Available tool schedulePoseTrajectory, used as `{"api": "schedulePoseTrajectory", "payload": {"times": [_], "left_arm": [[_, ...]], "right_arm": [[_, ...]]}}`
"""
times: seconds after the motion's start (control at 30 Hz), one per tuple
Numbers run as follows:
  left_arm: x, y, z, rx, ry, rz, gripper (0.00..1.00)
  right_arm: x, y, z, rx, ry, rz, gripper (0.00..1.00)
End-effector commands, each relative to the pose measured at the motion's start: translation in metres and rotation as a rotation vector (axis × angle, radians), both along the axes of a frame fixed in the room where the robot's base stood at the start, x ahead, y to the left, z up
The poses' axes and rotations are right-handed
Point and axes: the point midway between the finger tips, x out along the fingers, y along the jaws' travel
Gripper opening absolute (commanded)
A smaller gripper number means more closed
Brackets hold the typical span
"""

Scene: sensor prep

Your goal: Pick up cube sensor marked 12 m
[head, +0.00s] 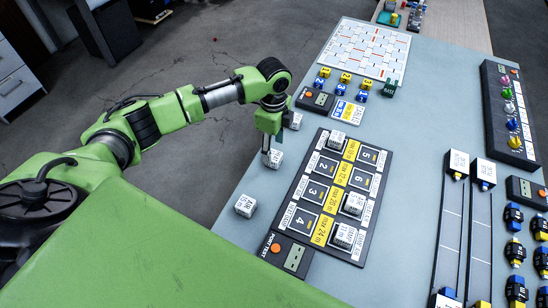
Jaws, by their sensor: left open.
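My left gripper (266,148) points down at the left edge of the blue-grey table, open. Its tip is right at a white cube sensor (275,160); I cannot tell whether the fingers are around it or just above it. The cube markings are too small to read, so I cannot tell which says 12 m. My right gripper is out of view.
A port test box (286,254) sits at the board's near end, another box (316,99) at its far end. Small yellow and blue cubes (345,79) and a white chart (364,50) lie beyond. Rails (449,235) and connectors (514,250) are at right.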

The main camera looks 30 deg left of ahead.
Motion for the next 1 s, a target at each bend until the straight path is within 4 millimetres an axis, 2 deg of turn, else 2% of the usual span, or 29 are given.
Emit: {"api": "schedulePoseTrajectory", "payload": {"times": [0.2, 0.4, 0.67, 0.7, 0.8, 0.87, 1.0], "left_arm": [[0.0, -0.001, -0.022, 0.001, 0.003, 0.0, 0.51], [0.0, -0.001, -0.049, 0.001, 0.002, -0.001, 0.51], [0.001, 0.0, -0.054, 0.001, -0.001, -0.001, 0.51], [0.001, 0.0, -0.054, 0.001, -0.001, -0.001, 0.49], [0.001, 0.0, -0.054, 0.001, 0.0, -0.001, 0.23], [0.001, 0.0, -0.054, 0.001, 0.0, -0.001, 0.1], [0.001, 0.0, -0.053, 0.001, -0.001, -0.001, 0.1]], "right_arm": [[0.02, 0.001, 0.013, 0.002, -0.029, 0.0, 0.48], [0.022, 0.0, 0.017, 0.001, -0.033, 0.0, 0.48], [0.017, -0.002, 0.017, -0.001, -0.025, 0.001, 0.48], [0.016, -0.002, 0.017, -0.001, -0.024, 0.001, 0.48], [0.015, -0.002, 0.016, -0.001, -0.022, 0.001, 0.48], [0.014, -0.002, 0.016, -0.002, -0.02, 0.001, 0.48], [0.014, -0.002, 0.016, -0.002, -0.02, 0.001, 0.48]]}}
